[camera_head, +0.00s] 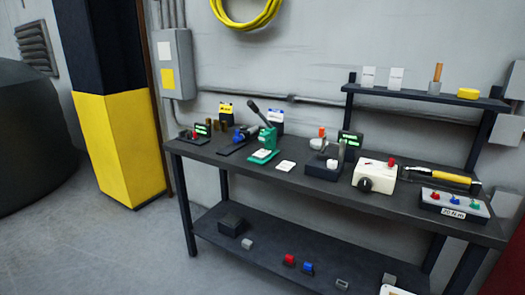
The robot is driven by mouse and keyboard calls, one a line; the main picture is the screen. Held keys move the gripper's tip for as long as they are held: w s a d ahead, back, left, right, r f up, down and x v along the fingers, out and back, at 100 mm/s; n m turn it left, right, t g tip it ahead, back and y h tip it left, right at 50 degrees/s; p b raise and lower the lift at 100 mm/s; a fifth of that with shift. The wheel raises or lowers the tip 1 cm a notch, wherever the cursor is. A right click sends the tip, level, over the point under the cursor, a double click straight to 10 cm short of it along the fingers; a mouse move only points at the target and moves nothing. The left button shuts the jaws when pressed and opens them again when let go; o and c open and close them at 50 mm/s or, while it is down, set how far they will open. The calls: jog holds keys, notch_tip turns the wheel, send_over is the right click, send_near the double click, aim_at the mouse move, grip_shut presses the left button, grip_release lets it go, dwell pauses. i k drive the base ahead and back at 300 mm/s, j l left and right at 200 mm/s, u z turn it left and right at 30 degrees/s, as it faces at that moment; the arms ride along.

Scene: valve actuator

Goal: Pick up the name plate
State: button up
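A small flat white plate (286,166) lies on the dark workbench (225,158), just right of a green hand press (268,140); it looks like the name plate, but any lettering is too small to read. Another small white piece (262,154) sits on the base of the green press, and I cannot tell whether it is a plate too. My gripper is not in view.
A white box with a black knob (374,175), a yellow-handled tool (436,174) and a button box (454,203) stand on the right of the bench. A raised shelf (425,97) is behind. Small blocks lie on the lower shelf (265,255). Open floor (110,250) is at left.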

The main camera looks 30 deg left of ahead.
aim_at(261, 154)
jog(key=i+j, duration=0.15)
jog(key=j, duration=0.3)
jog(key=i+j, duration=0.15)
jog(key=j, duration=0.25)
jog(key=i+j, duration=0.15)
jog(key=j, duration=0.3)
jog(key=i+j, duration=0.15)
jog(key=j, duration=0.3)
jog(key=i+j, duration=0.15)
jog(key=j, duration=0.25)
jog(key=i+j, duration=0.15)
jog(key=j, duration=0.3)
jog(key=i+j, duration=0.15)
jog(key=j, duration=0.3)
jog(key=i+j, duration=0.15)
jog(key=j, duration=0.25)
